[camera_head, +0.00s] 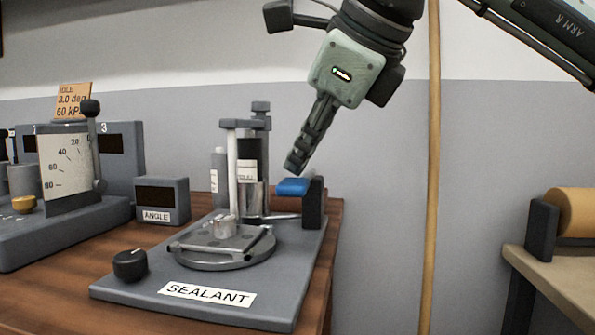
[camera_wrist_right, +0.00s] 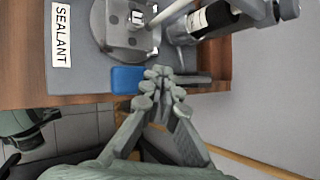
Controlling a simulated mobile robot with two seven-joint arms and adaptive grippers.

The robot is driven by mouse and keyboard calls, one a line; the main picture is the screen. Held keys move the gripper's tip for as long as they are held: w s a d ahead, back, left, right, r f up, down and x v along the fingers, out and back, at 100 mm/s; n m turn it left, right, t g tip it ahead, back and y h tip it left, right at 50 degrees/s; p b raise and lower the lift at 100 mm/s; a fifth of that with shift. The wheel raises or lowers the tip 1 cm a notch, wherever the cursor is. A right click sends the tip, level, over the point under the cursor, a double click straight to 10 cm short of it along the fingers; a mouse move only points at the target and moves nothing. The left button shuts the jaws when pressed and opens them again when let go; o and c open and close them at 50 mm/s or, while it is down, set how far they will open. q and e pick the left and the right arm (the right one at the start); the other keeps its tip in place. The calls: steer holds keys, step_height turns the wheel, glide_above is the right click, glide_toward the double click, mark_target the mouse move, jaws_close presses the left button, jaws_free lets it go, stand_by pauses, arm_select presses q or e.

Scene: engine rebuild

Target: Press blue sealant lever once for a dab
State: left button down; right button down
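The blue sealant lever (camera_head: 292,187) sits at the right side of the sealant station, beside a dark upright post. My right gripper (camera_head: 295,163) is just above the lever, pointing down and to the left. Its fingers are closed together with nothing visible between them. In the right wrist view the blue lever (camera_wrist_right: 127,80) lies just left of the fingertips (camera_wrist_right: 158,74). I cannot tell whether they touch it. The sealant station (camera_head: 135,287) has a round plate (camera_head: 222,256) and an upright dispenser with a dark, labelled cartridge (camera_head: 249,158). My left gripper is not in view.
A black knob (camera_head: 130,265) is at the station's front left. An angle display (camera_head: 162,200) and a gauge unit (camera_head: 64,160) stand to the left on the wooden bench (camera_head: 62,299). Open space lies right of the bench, before another table (camera_head: 560,283) with a tan roll (camera_head: 576,213).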

steer(key=shift+s+f+b, duration=0.15)
steer(key=shift+f+b, duration=0.45)
steer(key=shift+f, duration=0.2)
stand_by(0.4)
steer(key=shift+r, duration=0.1)
stand_by(0.4)
steer(key=shift+r+p, duration=1.25)
steer(key=shift+r, duration=0.6)
steer(key=shift+w, duration=0.2)
steer(key=r+p, duration=0.3)
steer(key=r, duration=0.2)
steer(key=shift+w+p, duration=0.2)
steer(key=shift+p, duration=0.2)
